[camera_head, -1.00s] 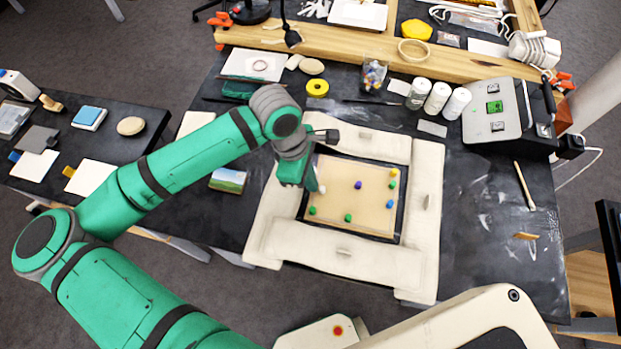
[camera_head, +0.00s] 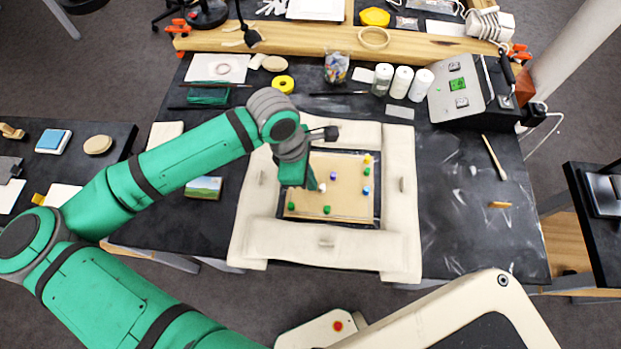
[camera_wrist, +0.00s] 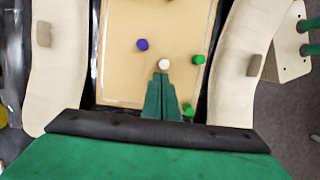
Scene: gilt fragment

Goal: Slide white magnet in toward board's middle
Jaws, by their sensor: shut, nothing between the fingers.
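The white magnet (camera_head: 322,187) lies on the tan board (camera_head: 346,200), left of and slightly below the purple magnet (camera_head: 334,176). In the wrist view the white magnet (camera_wrist: 164,64) is just beyond my fingertips. My gripper (camera_head: 312,187) is shut and empty, low over the board on the white magnet's left side. Its green fingers also show in the wrist view (camera_wrist: 162,77), pointing at the magnet. They look to touch it or nearly so; I cannot tell which.
Green magnets sit near the board's lower left (camera_head: 291,205) and lower edge (camera_head: 326,210). Blue (camera_head: 365,190), green (camera_head: 363,173) and yellow (camera_head: 367,159) ones sit at the right. A padded cream frame (camera_head: 403,215) surrounds the board. Clear board lies right of the purple magnet.

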